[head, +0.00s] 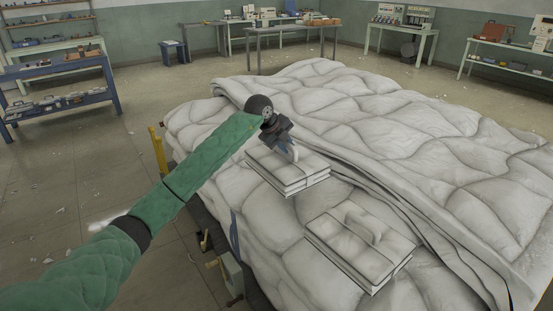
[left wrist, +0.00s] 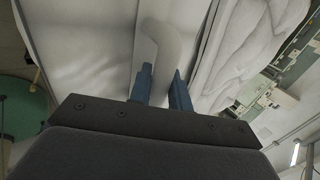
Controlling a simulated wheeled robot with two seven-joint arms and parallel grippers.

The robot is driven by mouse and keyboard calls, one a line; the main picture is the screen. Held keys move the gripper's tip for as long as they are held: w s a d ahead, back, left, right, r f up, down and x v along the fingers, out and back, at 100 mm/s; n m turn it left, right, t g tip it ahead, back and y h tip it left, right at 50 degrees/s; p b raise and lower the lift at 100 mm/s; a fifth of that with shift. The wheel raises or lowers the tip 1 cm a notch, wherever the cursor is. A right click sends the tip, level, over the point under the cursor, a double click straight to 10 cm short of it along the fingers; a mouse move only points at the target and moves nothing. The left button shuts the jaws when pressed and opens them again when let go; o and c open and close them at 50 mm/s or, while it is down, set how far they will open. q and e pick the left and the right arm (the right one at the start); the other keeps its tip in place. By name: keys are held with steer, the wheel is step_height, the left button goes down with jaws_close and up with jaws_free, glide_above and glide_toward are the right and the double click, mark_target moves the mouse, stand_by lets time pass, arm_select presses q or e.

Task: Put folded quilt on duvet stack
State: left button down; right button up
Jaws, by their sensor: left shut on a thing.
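Two white folded quilts, each with a raised loop on top, show in the head view. The farther folded quilt (head: 276,177) is under my left gripper (head: 290,151), which is shut on its loop. In the left wrist view my left gripper (left wrist: 161,72) has its blue fingers on both sides of the pale loop (left wrist: 163,38), with the quilt (left wrist: 85,45) beyond. I cannot tell whether this quilt touches the bedding below. The nearer folded quilt (head: 355,252) lies on the big white duvet stack (head: 345,100), nothing on top of it. My right gripper is out of view.
A thick duvet fold (head: 380,185) runs diagonally just right of both quilts. A yellow post (head: 158,151) and a grey box (head: 226,276) stand by the left side. Blue shelves (head: 62,95) and tables (head: 290,30) are farther back. The floor at left is mostly open.

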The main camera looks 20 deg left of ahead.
mark_target(275, 149)
arm_select(q)
steer(key=w+a+f, duration=0.2)
steer(key=a, duration=0.1)
steer(key=w+a+f+p, duration=0.1)
steer(key=a, duration=0.1)
steer(key=shift+w+a+f, duration=0.1)
steer(key=shift+w+f, duration=0.05)
steer(key=shift+f, duration=0.15)
step_height(275, 149, down, 4)
steer(key=shift+r+p, duration=0.25)
steer(key=shift+p, duration=0.35)
steer(key=shift+f, duration=0.3)
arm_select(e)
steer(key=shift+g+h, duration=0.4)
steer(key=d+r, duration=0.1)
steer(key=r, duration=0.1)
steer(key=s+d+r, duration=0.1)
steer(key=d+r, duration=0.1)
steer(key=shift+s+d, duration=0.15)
arm_select(q)
steer(key=shift+f, duration=0.1)
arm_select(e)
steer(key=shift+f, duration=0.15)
arm_select(q)
steer(key=c, duration=1.3)
jaws_free()
